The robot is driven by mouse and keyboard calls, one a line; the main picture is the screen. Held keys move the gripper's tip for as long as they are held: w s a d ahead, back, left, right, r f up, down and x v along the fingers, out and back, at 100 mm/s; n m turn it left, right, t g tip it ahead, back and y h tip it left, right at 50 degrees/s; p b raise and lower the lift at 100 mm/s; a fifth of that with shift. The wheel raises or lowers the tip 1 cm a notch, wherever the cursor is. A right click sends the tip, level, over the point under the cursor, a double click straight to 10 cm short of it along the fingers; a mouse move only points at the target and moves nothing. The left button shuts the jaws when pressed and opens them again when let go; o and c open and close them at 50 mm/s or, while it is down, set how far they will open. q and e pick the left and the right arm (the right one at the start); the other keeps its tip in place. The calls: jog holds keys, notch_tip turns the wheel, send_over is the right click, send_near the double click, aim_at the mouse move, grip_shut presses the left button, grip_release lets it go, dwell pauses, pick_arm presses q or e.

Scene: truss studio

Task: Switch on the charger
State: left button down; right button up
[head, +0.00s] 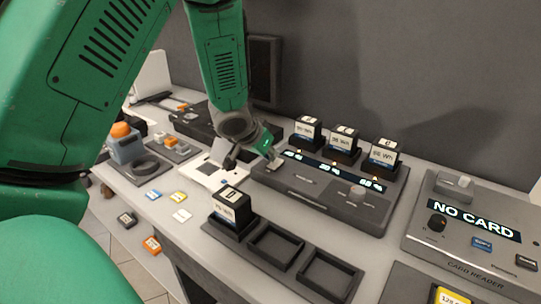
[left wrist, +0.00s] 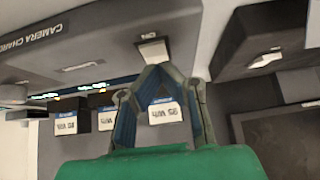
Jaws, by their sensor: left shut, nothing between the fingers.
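The dark grey camera charger (head: 310,188) sits on the long counter, with several battery packs standing in its back row and lit displays in front of them. In the left wrist view its housing (left wrist: 110,22) carries an ON mark beside a small pale switch (left wrist: 152,51). My left gripper (head: 272,155) is at the charger's left end, its fingers closed and empty. In the left wrist view the closed fingertips (left wrist: 155,70) are right by the pale switch; I cannot tell whether they touch it. My right gripper is not in view.
A battery (head: 232,210) stands in a black tray with two empty bays (head: 328,275) in front of the charger. A card reader (head: 470,240) showing NO CARD is at the right. Small cards lie on the left counter. A grey wall stands behind.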

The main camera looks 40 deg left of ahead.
pick_arm(q)
jog(key=shift+d+r+p, duration=0.2)
jog(key=shift+r+p, duration=0.25)
jog(key=shift+p, duration=0.05)
notch_tip(320, 180, up, 3)
jog(key=p, duration=0.3)
jog(key=shift+s+d+r+p, duration=0.1)
jog(key=shift+r+p, duration=0.05)
jog(key=shift+p, duration=0.2)
jog(key=s+r, duration=0.5)
jog(key=s, duration=0.3)
jog(key=shift+r, duration=0.3)
